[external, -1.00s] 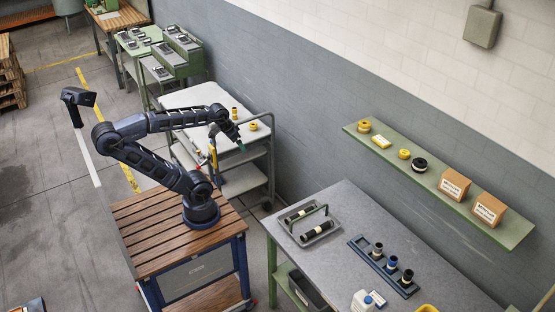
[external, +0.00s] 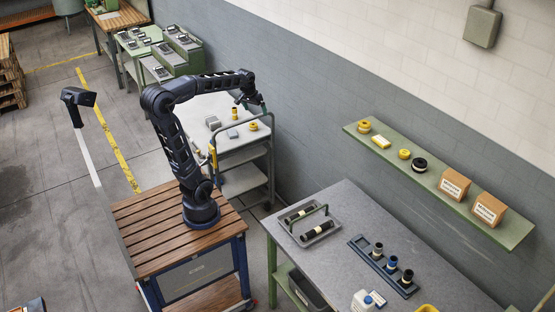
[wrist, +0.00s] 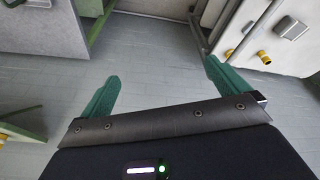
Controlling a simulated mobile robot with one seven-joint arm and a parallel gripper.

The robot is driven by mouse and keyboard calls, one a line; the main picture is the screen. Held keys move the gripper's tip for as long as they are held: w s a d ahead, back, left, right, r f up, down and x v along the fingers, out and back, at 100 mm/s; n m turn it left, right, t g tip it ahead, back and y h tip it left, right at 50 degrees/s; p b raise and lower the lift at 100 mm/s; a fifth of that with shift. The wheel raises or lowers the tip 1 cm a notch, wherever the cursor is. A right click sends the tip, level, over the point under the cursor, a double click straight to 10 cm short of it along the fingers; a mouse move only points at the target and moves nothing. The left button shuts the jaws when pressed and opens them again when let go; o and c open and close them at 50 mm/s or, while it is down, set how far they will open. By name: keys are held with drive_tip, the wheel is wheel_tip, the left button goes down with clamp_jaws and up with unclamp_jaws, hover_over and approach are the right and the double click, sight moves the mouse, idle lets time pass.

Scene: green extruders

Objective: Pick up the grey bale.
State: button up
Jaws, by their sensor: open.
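A small grey block, likely the grey bale (external: 213,122), lies on the white top of the cart (external: 190,108), near its left part. A grey block also shows on the cart top at the upper right of the wrist view (wrist: 291,27); I cannot tell for sure that it is the same one. My gripper (external: 262,106) is raised at the right end of the cart, to the right of the bale and apart from it. In the wrist view its green fingers (wrist: 161,70) are spread, with only bare floor between them.
A flat grey-blue item (external: 232,133) and yellow pieces (external: 253,126) share the cart top. A grey workbench (external: 340,215) with trays stands to the right.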

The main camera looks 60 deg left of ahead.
drive_tip(key=w+a+f+n+g, duration=0.1)
drive_tip(key=w+a+n, duration=0.1)
drive_tip(key=w+a, duration=0.5)
drive_tip(key=w+a+f+n, duration=0.1)
drive_tip(key=w+a, duration=0.3)
drive_tip(key=a, duration=0.5)
drive_tip(key=w+a+f+n+g, duration=0.15)
drive_tip(key=a+f, duration=0.25)
drive_tip(key=a, duration=0.6)
drive_tip(key=w+a+f+n+t, duration=0.1)
drive_tip(key=w+a+f+n, duration=0.2)
drive_tip(key=a, duration=0.6)
drive_tip(key=n+g, duration=0.2)
drive_tip(key=n, duration=0.3)
hover_over(213, 119)
drive_tip(key=shift+h, duration=0.4)
drive_tip(key=f, duration=2.7)
drive_tip(key=shift+d+f, duration=0.25)
drive_tip(key=shift+d, duration=0.05)
drive_tip(key=shift+s+a+f, duration=0.2)
drive_tip(key=shift+f, duration=0.3)
wheel_tip(213, 119, down, 10)
drive_tip(key=shift+f, duration=0.15)
drive_tip(key=c, duration=1.7)
